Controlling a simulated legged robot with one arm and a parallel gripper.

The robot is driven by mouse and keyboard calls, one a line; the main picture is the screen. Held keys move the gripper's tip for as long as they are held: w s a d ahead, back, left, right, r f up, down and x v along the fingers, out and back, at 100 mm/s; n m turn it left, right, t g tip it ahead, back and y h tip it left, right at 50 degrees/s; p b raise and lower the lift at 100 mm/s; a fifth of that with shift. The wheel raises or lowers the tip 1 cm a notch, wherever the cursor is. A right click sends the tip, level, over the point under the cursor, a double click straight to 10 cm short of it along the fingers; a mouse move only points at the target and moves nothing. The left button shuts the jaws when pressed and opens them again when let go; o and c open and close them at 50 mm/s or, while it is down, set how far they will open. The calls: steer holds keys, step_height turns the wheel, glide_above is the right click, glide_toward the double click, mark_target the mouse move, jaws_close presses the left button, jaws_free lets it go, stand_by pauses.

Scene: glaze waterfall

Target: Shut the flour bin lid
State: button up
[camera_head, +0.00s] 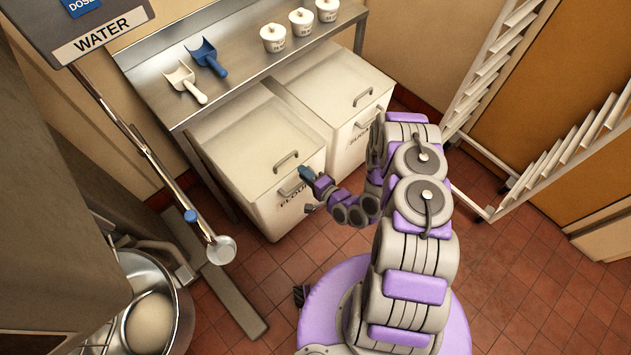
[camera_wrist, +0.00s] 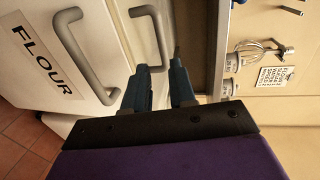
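The flour bin (camera_head: 281,216) is a white bin under the steel table, with a dark FLOUR label on its front. Its pale lid (camera_head: 248,135) looks flat across the top, and I see no clear gap in the head view. A grey handle (camera_head: 286,160) sits near the lid's front edge. My gripper (camera_head: 305,173) is in front of the bin, near its upper front edge. In the wrist view, my blue fingers (camera_wrist: 160,75) are apart with nothing between them. The FLOUR label (camera_wrist: 42,52), front handle (camera_wrist: 85,62) and lid handle (camera_wrist: 156,32) show there. Contact cannot be told.
The sugar bin (camera_head: 350,145) stands right of the flour bin. The steel table (camera_head: 237,60) overhangs both bins and holds scoops and small white tubs (camera_head: 273,38). A metal mixing bowl (camera_head: 172,290) is at lower left, a white rack (camera_head: 500,70) at right.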

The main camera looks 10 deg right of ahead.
steer(key=shift+v, duration=2.5)
